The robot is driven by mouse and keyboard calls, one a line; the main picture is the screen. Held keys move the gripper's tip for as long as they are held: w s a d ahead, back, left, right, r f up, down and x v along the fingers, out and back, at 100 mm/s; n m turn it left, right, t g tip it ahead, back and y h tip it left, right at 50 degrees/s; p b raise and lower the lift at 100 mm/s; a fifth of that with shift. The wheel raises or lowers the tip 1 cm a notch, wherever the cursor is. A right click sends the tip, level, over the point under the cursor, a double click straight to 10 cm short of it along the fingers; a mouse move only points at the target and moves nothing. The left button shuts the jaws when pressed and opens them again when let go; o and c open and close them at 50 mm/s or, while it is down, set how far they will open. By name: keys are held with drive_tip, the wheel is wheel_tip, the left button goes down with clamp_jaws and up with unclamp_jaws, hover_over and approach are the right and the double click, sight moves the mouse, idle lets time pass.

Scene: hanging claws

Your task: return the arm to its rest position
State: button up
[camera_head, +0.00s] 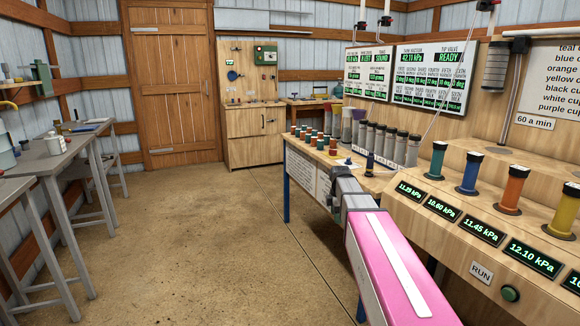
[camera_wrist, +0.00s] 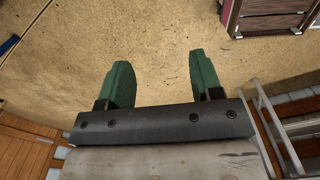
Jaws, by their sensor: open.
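My gripper (camera_wrist: 163,78) shows in the wrist view as two green fingers standing well apart. It is open, with nothing between the fingers. Bare tan floor (camera_wrist: 160,45) lies behind the fingers, and they touch nothing that I can see. In the head view my pink arm with a white stripe reaches forward from the bottom right, beside the wooden bench front. I cannot make out the fingertips in that view.
A console (camera_head: 455,235) with coloured cylinders and pressure displays stands close on the right. A bench (camera_head: 300,160) with several small cylinders is beyond my arm. Grey tables (camera_head: 50,163) line the left. The floor (camera_head: 200,240) between is clear. A wooden cabinet (camera_head: 254,135) stands at the back.

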drive_tip(key=s+f+m, duration=0.7)
drive_tip(key=s+m, duration=0.2)
drive_tip(key=s, duration=0.2)
drive_tip(key=s+f+m, duration=0.8)
drive_tip(key=s+m, duration=0.1)
drive_tip(key=s, duration=0.2)
drive_tip(key=shift+s+f+m, duration=0.2)
drive_tip(key=shift+f+m, duration=0.1)
drive_tip(key=shift+a, duration=0.1)
